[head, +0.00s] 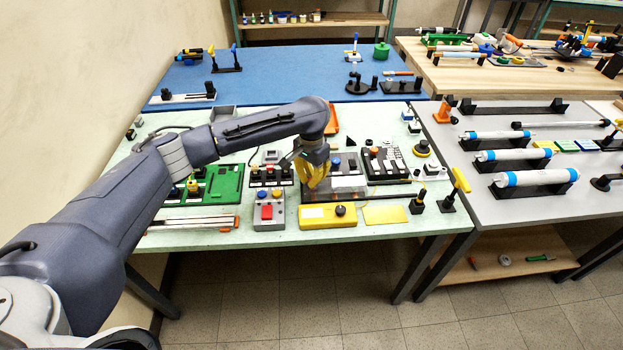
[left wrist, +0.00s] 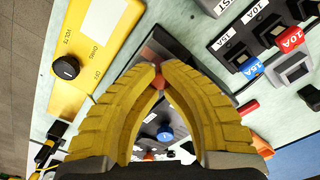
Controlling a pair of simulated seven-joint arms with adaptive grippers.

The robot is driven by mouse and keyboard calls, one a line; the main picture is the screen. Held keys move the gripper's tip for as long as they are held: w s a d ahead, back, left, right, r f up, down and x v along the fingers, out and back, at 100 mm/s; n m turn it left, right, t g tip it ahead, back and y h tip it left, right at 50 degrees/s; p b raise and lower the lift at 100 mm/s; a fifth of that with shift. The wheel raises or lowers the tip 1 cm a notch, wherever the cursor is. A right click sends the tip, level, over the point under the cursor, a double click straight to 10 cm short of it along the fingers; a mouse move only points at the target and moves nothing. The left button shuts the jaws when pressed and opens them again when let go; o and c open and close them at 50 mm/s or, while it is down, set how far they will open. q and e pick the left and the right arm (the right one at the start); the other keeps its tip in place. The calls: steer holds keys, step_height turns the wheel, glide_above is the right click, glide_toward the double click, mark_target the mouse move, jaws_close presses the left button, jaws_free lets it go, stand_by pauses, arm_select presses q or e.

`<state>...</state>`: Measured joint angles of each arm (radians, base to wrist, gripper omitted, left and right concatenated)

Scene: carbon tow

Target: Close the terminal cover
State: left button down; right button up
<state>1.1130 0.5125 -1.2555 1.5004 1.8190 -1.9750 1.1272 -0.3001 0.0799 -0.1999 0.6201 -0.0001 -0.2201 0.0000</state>
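The terminal unit with its dark, smoky terminal cover (head: 350,184) sits mid-bench in the head view, behind a yellow meter (head: 318,217). The cover's exact angle is hard to tell. A blue knob (left wrist: 165,132) shows between my fingers in the left wrist view. My left gripper (head: 313,180) is over the left part of the unit, fingers pointing down. In the left wrist view its yellow fingertips (left wrist: 157,73) nearly meet, with a small red piece (left wrist: 158,82) between them, seemingly the cover's tab. The fingers hide much of the unit. My right gripper is not in view.
A fuse block (head: 386,164) stands close on the right, and a grey box with buttons (head: 268,211) on the left. A green board (head: 222,185) is farther left. A yellow-handled tool on a stand (head: 455,190) is near the front right edge. A flat yellow plate (head: 385,214) lies in front.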

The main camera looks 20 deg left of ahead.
arm_select(q)
steer(key=shift+s+a, duration=0.1)
steer(key=shift+a, duration=0.3)
steer(key=c, duration=1.2)
jaws_free()
steer(key=shift+r, duration=0.1)
step_height(320, 180, up, 12)
